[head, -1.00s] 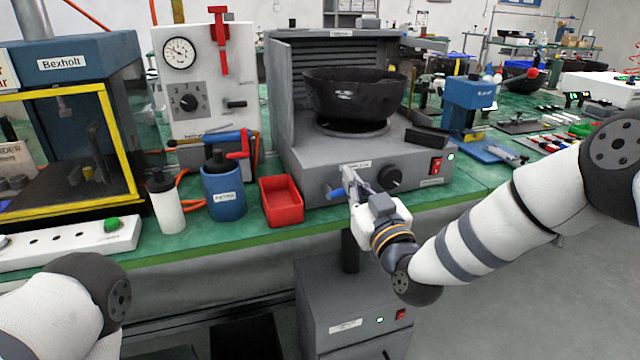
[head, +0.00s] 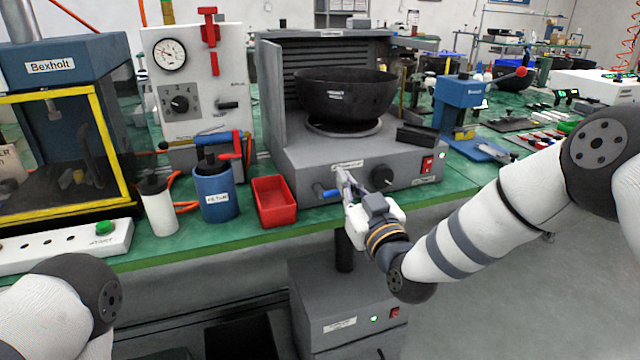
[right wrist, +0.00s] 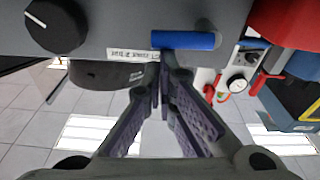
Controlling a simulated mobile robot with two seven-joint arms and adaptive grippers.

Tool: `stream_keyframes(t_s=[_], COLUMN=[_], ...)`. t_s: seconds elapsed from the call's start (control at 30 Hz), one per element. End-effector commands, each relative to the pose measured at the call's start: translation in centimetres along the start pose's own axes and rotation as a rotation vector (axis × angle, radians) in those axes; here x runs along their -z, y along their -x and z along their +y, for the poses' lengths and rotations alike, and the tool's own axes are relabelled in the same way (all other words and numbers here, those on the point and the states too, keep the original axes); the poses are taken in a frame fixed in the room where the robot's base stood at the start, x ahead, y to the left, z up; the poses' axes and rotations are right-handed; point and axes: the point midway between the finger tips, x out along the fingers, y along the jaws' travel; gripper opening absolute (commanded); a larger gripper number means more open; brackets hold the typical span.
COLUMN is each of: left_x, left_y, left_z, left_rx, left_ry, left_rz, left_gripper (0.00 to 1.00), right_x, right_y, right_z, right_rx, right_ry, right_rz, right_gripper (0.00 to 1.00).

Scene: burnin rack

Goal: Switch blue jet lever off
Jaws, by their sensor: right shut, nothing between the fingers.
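The blue jet lever (head: 328,194) is a short blue handle on the front of the grey burner unit (head: 300,170). My left gripper is out of view.
A black bowl (head: 345,95) sits on the burner. A black knob (head: 382,177) and a lit red switch (head: 427,164) are right of the lever. A red bin (head: 274,202) and a blue cup (head: 216,193) stand to the left.

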Motion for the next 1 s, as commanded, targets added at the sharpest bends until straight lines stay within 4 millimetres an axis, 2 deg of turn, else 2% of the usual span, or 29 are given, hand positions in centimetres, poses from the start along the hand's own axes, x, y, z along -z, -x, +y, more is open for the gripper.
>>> stream_keyframes(t_s=[0.03,0.17,0.23,0.4,0.6,0.73,1.0], left_x=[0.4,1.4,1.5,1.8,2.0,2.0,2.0], left_y=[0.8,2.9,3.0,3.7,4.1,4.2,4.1], left_z=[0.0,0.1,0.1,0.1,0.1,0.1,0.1], left_rx=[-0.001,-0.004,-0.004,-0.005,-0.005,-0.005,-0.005], left_ry=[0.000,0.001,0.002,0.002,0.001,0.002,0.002], left_rz=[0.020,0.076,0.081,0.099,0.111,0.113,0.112], left_gripper=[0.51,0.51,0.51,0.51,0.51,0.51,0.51], right_x=[1.7,5.4,4.4,4.0,3.7,3.6,3.5], right_y=[-0.3,-0.9,1.1,5.2,8.4,9.2,9.3], right_z=[0.2,0.8,0.7,0.6,0.6,0.6,0.6], right_rx=[-0.001,-0.003,-0.002,-0.002,-0.002,-0.003,-0.003], right_ry=[0.004,0.009,0.004,0.002,0.002,0.002,0.002], right_rz=[0.013,0.024,0.010,0.006,0.006,0.005,0.005], right_gripper=[0.00,0.00,0.00,0.00,0.00,0.00,0.00])
